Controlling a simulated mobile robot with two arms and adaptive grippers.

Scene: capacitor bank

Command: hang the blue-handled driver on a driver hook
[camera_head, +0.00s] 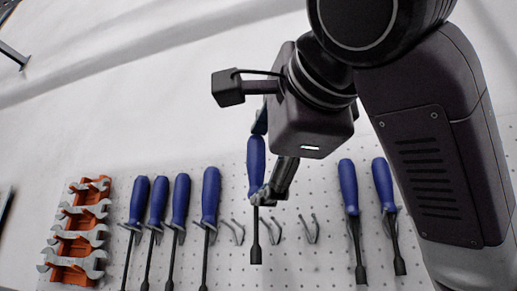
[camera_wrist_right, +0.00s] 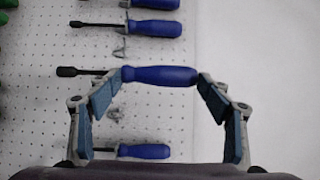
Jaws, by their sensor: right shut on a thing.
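The blue-handled driver (camera_head: 256,158) hangs upright in front of the pegboard, its dark shaft pointing down. My right gripper (camera_head: 260,165) is shut on it, with one finger at the lower end of the handle and the other near its top, partly hidden. In the right wrist view the driver's handle (camera_wrist_right: 158,76) lies between the fingertips of my right gripper (camera_wrist_right: 160,80). Whether the shaft touches a hook I cannot tell. My left gripper is out of view.
Several blue-handled drivers (camera_head: 209,195) hang to the left of the held one. Two more (camera_head: 348,186) hang to the right, close to my right arm. An orange rack (camera_head: 75,247) with several wrenches is at the far left. The wall above is bare.

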